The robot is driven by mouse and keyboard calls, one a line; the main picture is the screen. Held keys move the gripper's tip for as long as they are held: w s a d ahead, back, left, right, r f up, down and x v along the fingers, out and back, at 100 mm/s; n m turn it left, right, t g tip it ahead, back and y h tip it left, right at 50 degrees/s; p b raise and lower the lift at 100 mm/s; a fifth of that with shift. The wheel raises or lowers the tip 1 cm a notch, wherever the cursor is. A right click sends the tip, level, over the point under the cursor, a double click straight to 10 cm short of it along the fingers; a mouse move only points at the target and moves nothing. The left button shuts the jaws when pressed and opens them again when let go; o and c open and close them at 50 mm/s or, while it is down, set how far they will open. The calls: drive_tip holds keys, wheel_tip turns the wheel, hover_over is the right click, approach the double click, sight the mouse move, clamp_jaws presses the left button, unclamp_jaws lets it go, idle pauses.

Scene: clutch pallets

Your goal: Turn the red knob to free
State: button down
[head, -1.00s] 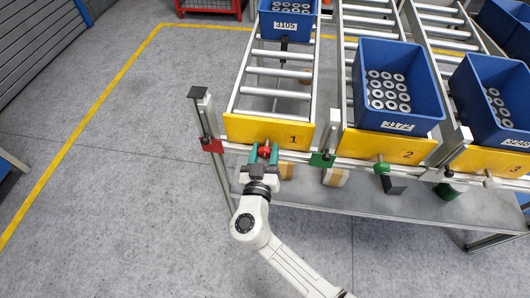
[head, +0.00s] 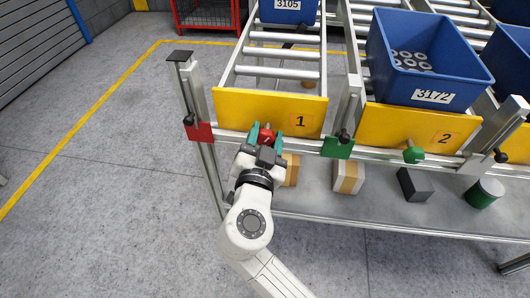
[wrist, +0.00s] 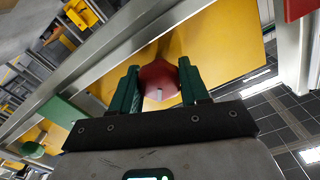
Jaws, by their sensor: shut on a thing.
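The fingers and wrist hide part of the knob in the head view. I cannot read a free mark on it.
A red plate (head: 199,132) and a green plate (head: 337,148) are on the rail to either side. A green knob (head: 412,153) sits below plate 2. Blue bins (head: 424,75) stand on the rollers. Boxes (head: 348,176) lie on the shelf below. Floor at left is clear.

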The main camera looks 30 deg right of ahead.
drive_tip(key=m+b, duration=0.1)
drive_tip(key=b, duration=0.1)
drive_tip(key=shift+b, duration=0.3)
drive_tip(key=shift+m+b, duration=0.4)
drive_tip(key=shift+r, duration=0.2)
drive_tip(key=c, duration=0.6)
unclamp_jaws()
drive_tip(key=shift+f, duration=0.1)
drive_tip(key=shift+o, duration=0.2)
drive_tip(key=shift+f, duration=0.1)
drive_tip(key=shift+p, duration=0.45)
